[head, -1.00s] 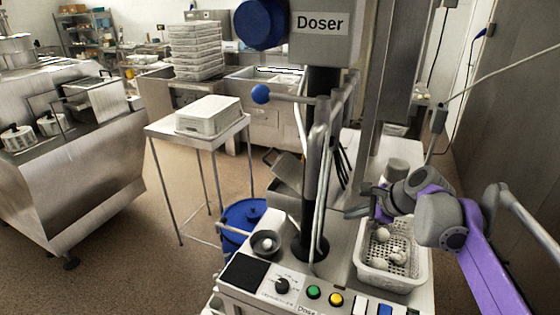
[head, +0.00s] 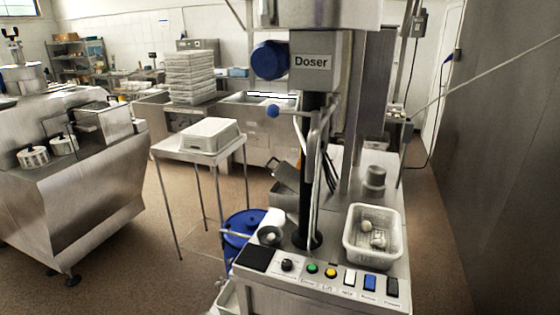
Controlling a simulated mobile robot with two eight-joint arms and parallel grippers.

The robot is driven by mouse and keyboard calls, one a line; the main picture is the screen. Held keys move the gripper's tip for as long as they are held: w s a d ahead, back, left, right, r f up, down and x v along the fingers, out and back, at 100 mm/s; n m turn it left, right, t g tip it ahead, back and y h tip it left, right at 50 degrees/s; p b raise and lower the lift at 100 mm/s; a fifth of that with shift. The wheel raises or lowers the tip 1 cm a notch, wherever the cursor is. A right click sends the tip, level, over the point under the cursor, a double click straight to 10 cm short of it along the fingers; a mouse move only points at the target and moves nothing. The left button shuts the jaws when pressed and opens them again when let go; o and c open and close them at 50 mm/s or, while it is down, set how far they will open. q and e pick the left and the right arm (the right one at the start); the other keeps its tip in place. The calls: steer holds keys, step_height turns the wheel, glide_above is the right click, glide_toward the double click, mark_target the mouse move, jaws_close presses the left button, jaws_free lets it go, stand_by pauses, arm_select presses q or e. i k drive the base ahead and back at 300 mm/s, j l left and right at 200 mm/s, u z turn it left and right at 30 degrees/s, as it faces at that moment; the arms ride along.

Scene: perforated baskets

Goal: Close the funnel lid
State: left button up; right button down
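The machine labelled "Doser" (head: 311,62) stands in the centre right. A metal vessel (head: 330,12) at its top is cut off by the upper picture edge; it may be the funnel, but I cannot tell. No funnel lid can be made out, so whether it is open or shut does not show. Neither of my grippers is in view.
A white perforated basket (head: 349,246) with a few whitish items stands on the machine's right side, behind the control panel (head: 320,281). A small table (head: 165,147) with a white crate (head: 210,135) stands left. Brown floor (head: 130,245) is clear between the left machine and table.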

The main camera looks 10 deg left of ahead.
mark_target(285, 173)
steer(key=i+j+z, duration=0.2)
steer(key=j+z, duration=0.15)
steer(key=i+j+z, duration=0.15)
steer(key=j+z, duration=0.2)
